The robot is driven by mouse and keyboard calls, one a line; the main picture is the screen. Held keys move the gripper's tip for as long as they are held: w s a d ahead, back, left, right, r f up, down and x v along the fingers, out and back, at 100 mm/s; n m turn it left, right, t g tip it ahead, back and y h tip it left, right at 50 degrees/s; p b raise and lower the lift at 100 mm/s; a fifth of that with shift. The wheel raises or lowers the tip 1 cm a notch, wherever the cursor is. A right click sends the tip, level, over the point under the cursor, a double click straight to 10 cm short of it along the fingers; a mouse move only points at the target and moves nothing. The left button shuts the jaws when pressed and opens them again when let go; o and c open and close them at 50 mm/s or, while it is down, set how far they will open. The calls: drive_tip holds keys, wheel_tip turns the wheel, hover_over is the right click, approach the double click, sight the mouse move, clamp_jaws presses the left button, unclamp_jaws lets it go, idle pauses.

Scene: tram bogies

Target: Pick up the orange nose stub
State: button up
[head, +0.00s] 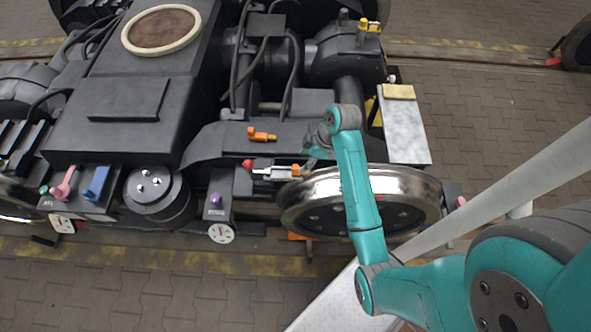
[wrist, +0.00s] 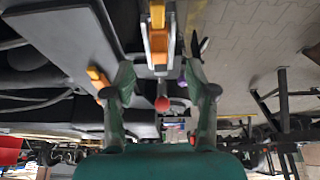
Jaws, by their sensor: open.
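The orange nose stub (head: 262,134) is a small orange piece on the dark frame beam, left of my gripper in the head view. In the wrist view an orange piece (wrist: 98,78), apparently the same stub, lies just outside the left finger, partly hidden by it. My gripper (head: 312,152) is open near the top of the wheel. In the wrist view my gripper (wrist: 159,68) has its fingers spread on both sides of a silver and orange clamp-like lever with a red ball end. Nothing is seen held. Whether a finger touches anything is unclear.
The lever (head: 272,171) with the red ball lies close below the stub. A shiny wheel (head: 300,205) is below my gripper. A pale plate (head: 405,135) with a tan block (head: 399,91) is at right. Dark cables (head: 292,70) rise behind the stub. Purple knob (head: 215,199) is lower left.

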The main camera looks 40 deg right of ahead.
sight(297, 167)
drive_tip(key=shift+w+x, duration=0.1)
drive_tip(key=shift+x, duration=1.5)
drive_tip(key=shift+w+x, duration=0.15)
drive_tip(key=shift+x, duration=1.45)
drive_tip(key=shift+a+r, duration=0.1)
drive_tip(key=shift+a, duration=0.1)
drive_tip(key=c, duration=1)
